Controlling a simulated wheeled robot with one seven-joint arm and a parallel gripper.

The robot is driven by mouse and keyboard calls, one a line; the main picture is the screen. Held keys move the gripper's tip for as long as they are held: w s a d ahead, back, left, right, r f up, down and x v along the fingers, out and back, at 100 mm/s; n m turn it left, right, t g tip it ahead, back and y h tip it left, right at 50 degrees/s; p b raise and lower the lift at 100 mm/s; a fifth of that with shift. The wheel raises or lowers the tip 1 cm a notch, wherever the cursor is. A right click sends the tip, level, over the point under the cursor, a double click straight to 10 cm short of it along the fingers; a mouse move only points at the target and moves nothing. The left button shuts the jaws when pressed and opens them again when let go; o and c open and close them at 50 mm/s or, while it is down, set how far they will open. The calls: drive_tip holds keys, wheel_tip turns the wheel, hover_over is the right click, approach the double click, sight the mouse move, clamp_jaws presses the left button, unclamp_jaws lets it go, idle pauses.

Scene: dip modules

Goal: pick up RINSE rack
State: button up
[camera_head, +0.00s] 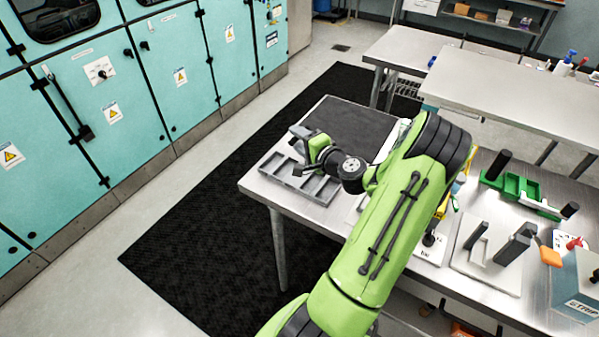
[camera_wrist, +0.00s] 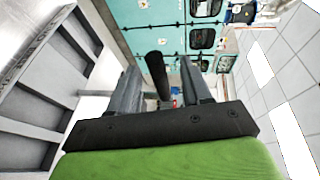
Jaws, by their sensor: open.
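A grey compartmented rack (camera_head: 296,182) lies on the metal table near its left edge, under my gripper (camera_head: 300,152). No RINSE label is readable on it. In the wrist view grey compartment walls (camera_wrist: 32,92) fill the left side. My gripper's two grey fingers (camera_wrist: 162,88) are open there. A black upright post (camera_wrist: 156,70) shows between them, apparently a handle; whether the fingers touch it cannot be told. In the head view my arm and wrist hide part of the rack's right side.
A dark mat (camera_head: 352,128) lies on the table behind the rack. A green rack (camera_head: 518,187) with black posts and a grey rack (camera_head: 480,245) on a pale plate stand to the right. A STRIP-like labelled box (camera_head: 578,285) sits at the right edge. Teal cabinets (camera_head: 150,85) line the left.

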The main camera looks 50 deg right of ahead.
drive_tip(key=x, duration=0.3)
drive_tip(key=shift+w+d+f, duration=0.1)
drive_tip(key=shift+w+f, duration=0.05)
drive_tip(key=shift+w, duration=0.15)
clamp_jaws()
idle(1.1)
